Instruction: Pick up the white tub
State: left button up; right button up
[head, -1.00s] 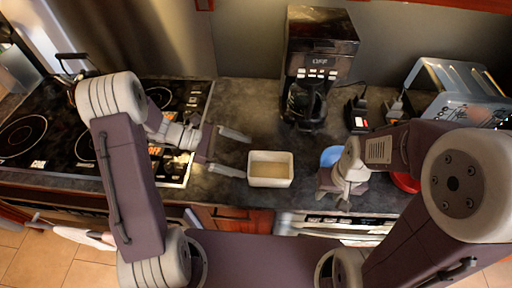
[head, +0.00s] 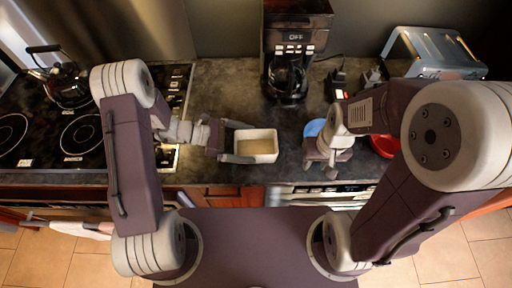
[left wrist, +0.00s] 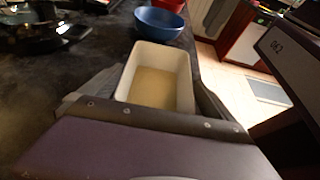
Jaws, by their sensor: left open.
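The white tub (head: 256,146) is a small rectangular open container with a tan inside, standing on the dark counter near its front edge. It fills the middle of the left wrist view (left wrist: 158,82). My left gripper (head: 238,142) is open, with one finger at the tub's back left corner and the other at its front left side. In the left wrist view the fingers (left wrist: 148,95) lie on either side of the tub; whether they touch it I cannot tell. My right gripper (head: 327,163) hangs over the counter to the right, apart from the tub; its jaw state is unclear.
A blue bowl (head: 314,128) and a red bowl (head: 384,146) are to the right, partly behind my right arm. A coffee maker (head: 294,45) stands behind the tub. A stovetop (head: 80,135) with a kettle (head: 58,78) is at left.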

aim_at(256, 152)
pick_arm(q)
jog(key=x, duration=0.2)
jog(key=shift+w+d+f, duration=0.2)
jog(key=shift+d+f, duration=0.05)
jog(key=shift+d, duration=0.1)
jog(key=shift+d+f, duration=0.2)
jog(key=shift+d, duration=0.15)
